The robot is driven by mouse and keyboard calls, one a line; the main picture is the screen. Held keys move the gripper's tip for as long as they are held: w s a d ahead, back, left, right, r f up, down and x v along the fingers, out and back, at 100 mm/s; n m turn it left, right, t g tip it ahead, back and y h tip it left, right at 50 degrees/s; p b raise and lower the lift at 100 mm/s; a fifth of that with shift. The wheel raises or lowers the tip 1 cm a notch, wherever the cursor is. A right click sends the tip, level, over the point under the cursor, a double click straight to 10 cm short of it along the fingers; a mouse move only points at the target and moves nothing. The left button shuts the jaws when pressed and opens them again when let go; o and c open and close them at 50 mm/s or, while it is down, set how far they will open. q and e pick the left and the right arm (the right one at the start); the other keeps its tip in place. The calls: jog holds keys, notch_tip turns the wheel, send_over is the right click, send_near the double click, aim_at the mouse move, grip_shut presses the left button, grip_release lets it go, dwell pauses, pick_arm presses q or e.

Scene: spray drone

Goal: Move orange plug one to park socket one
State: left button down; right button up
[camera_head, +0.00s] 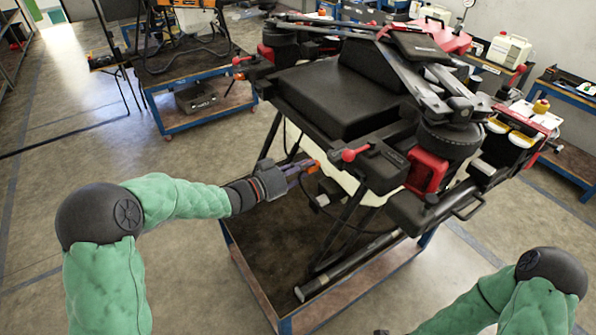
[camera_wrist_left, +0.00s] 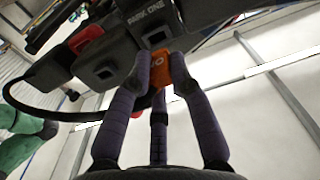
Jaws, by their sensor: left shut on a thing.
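My left gripper (camera_head: 304,168) is shut on the orange plug (camera_head: 313,167) beside the drone's body. In the left wrist view, its purple-grey fingers (camera_wrist_left: 160,70) close around the orange plug (camera_wrist_left: 178,82), whose lettering is mostly covered. The park socket one (camera_wrist_left: 155,38), under the label "PARK ONE", shows a dark opening just above the fingertips. The plug looks close to it but apart; the exact gap cannot be told. A second socket (camera_wrist_left: 103,71) sits lower left on the same black housing, its opening also dark. My right gripper is out of view.
The drone (camera_head: 345,95) stands on a blue-edged cart (camera_head: 265,290). A black cable (camera_wrist_left: 50,115) loops below the sockets. A red lever (camera_head: 354,153) juts out near my left gripper. Another cart (camera_head: 170,125) stands behind at left; the floor at left is open.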

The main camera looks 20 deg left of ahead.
pick_arm(q)
jog(key=shift+x, duration=1.45)
jog(key=shift+b+x, duration=0.45)
jog(key=shift+x, duration=0.8)
dwell(0.8)
jog(key=c, duration=1.1)
grip_release()
jog(key=shift+o, duration=0.2)
jog(key=shift+s+a, duration=0.1)
jog(key=v, duration=1.1)
jog(key=shift+s+a, duration=0.25)
jog(key=shift+s, duration=0.1)
